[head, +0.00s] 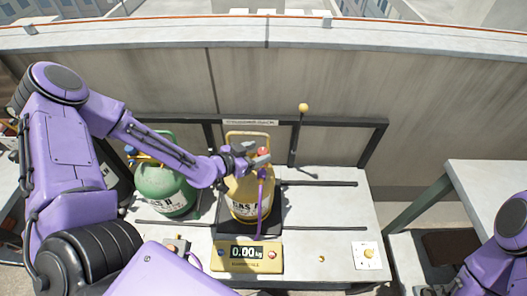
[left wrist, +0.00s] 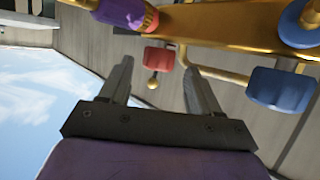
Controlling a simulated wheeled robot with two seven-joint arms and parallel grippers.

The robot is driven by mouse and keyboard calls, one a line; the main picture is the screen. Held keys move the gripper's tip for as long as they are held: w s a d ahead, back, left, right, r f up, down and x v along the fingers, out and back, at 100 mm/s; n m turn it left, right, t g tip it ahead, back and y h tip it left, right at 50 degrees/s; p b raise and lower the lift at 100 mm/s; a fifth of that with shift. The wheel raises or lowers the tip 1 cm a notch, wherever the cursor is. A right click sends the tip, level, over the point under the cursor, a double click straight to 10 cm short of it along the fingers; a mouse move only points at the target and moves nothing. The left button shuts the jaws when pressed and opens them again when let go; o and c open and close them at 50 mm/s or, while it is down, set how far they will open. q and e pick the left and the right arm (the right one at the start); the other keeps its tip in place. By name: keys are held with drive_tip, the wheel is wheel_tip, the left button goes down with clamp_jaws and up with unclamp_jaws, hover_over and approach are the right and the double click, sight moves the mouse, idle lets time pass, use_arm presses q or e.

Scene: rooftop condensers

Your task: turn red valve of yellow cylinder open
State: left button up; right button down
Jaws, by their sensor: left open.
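The yellow cylinder (head: 246,193) stands on a scale at the middle of the bench, with a purple hose on its top fitting. Its red valve (head: 264,153) shows at the top, beside my left gripper (head: 258,160). In the left wrist view the red valve (left wrist: 159,58) lies just beyond the fingertips, roughly between them. A blue valve (left wrist: 282,90) is to the right there. My left gripper (left wrist: 158,72) is open, its two fingers apart with nothing between them. My right gripper is not in view; only part of my right arm shows at the right edge.
A green cylinder (head: 166,188) stands left of the yellow one, partly behind my left arm. The scale display (head: 247,253) reads 0.00 kg. A yellow-knobbed rod (head: 303,107) rises behind. The bench (head: 335,217) is mostly clear at right.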

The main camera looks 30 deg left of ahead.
sight(262, 151)
use_arm(q)
drive_tip(key=x, duration=0.2)
drive_tip(key=shift+w+d+f, duration=0.1)
drive_tip(key=shift+w+d, duration=0.05)
drive_tip(key=shift+w, duration=0.1)
drive_tip(key=shift+w+d, duration=0.15)
drive_tip(key=shift+w, duration=0.05)
drive_tip(key=shift+c, duration=0.4)
drive_tip(key=c, duration=0.9)
